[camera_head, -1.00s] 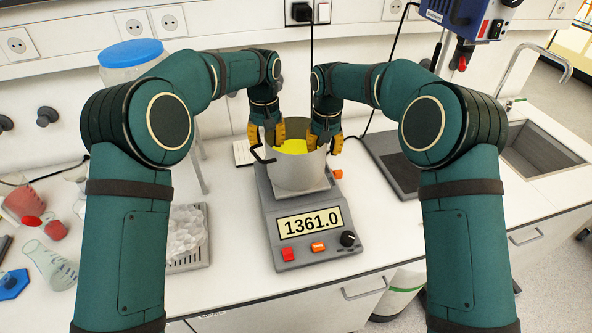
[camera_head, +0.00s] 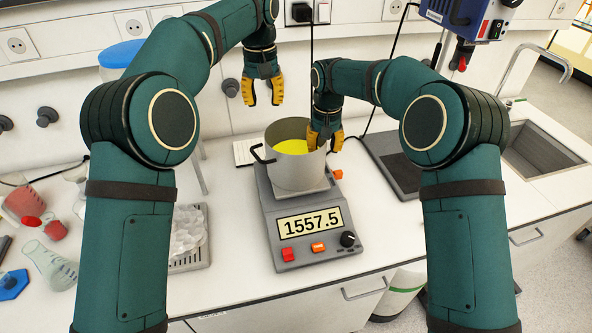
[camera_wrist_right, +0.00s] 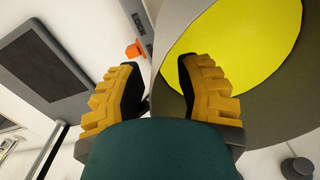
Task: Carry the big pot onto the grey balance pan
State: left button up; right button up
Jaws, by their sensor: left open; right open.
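The big pot (camera_head: 297,170), a grey metal pot with yellow liquid inside, stands upright on the grey balance pan (camera_head: 322,188). The balance (camera_head: 312,226) reads 1557.5. My left gripper (camera_head: 263,98) is open and empty, raised above the pot and to its left, clear of it. My right gripper (camera_head: 325,144) is open at the pot's right side. In the right wrist view, the pot (camera_wrist_right: 275,115) shows with its yellow liquid, and the open fingers (camera_wrist_right: 160,90) straddle its wall at the rim. The pot's right handle is hidden.
A dark flat plate (camera_head: 392,160) lies right of the balance, with a sink (camera_head: 545,150) further right. At the left are a tray of ice (camera_head: 187,235), a blue-lidded container (camera_head: 130,53) and flasks (camera_head: 50,262). Bare counter lies in front of the ice tray.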

notch_tip(320, 180, up, 11)
jog(key=shift+r, duration=0.1)
dwell(0.3)
dwell(0.4)
